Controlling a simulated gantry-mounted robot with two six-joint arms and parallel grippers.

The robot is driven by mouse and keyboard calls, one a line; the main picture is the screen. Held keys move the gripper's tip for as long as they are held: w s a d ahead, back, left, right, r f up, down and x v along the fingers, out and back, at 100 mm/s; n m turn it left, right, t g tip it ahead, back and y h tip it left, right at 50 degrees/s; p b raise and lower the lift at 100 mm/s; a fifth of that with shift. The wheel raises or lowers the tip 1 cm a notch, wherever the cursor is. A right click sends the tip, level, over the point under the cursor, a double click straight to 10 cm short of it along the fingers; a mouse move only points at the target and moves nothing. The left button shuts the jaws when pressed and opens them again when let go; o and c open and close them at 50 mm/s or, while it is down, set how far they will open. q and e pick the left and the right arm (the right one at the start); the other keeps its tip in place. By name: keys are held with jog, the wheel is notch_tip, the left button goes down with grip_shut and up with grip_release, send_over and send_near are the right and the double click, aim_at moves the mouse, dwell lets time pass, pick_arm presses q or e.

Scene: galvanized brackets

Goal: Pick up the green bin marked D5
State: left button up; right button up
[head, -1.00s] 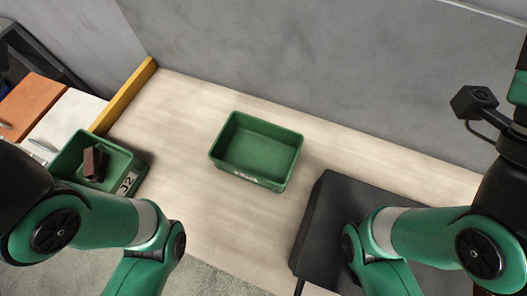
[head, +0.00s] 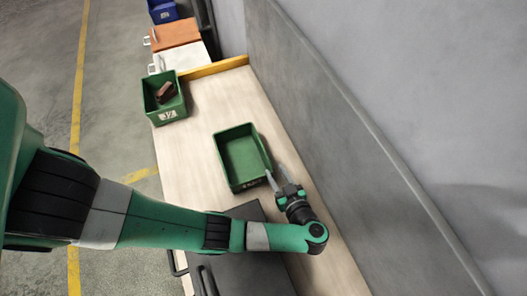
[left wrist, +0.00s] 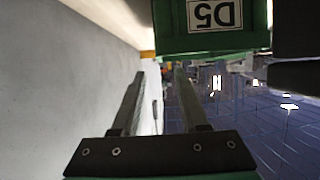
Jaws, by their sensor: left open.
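An empty green bin (head: 233,180) stands on the pale wooden bench top. In the left wrist view a green bin (left wrist: 170,44) fills the top, with a white label reading D5, upside down. It appears to be this same bin, as my left gripper (head: 272,172) is beside its right near corner. The left gripper is open, its two fingers pointing towards the bin's right side with nothing between them; the fingers also show in the left wrist view (left wrist: 158,72). I cannot tell whether a finger touches the bin. My right gripper is not in view.
A second green bin (head: 180,103) with brown pieces (head: 164,92) stands at the bench's far left. A yellow strip (head: 214,68) edges the bench's far end. A grey wall panel (head: 310,105) runs close on the right. A dark case (head: 245,275) lies in front, below my arm.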

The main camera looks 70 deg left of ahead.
pick_arm(q)
jog(key=shift+s+a+r, duration=0.2)
jog(key=shift+s+a, duration=0.2)
jog(key=shift+a, duration=0.05)
jog(key=b, duration=0.1)
send_near(262, 146)
jog(key=shift+s+a+f, duration=0.15)
jog(key=shift+a+f, duration=0.45)
jog(key=shift+s+a+f, duration=0.15)
jog(key=shift+a+f, duration=0.45)
jog(key=shift+w+a, duration=0.1)
jog(key=shift+a, duration=0.25)
jog(key=x, duration=0.1)
jog(key=b+x, duration=0.1)
jog(key=x, duration=0.3)
jog(key=shift+w+a+r+b, duration=0.2)
jog(key=shift+a+r+b, duration=0.1)
jog(key=shift+r+b, duration=0.1)
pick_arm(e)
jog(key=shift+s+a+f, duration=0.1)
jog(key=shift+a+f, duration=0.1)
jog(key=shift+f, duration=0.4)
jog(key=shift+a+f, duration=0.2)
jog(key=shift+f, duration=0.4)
pick_arm(q)
grip_shut()
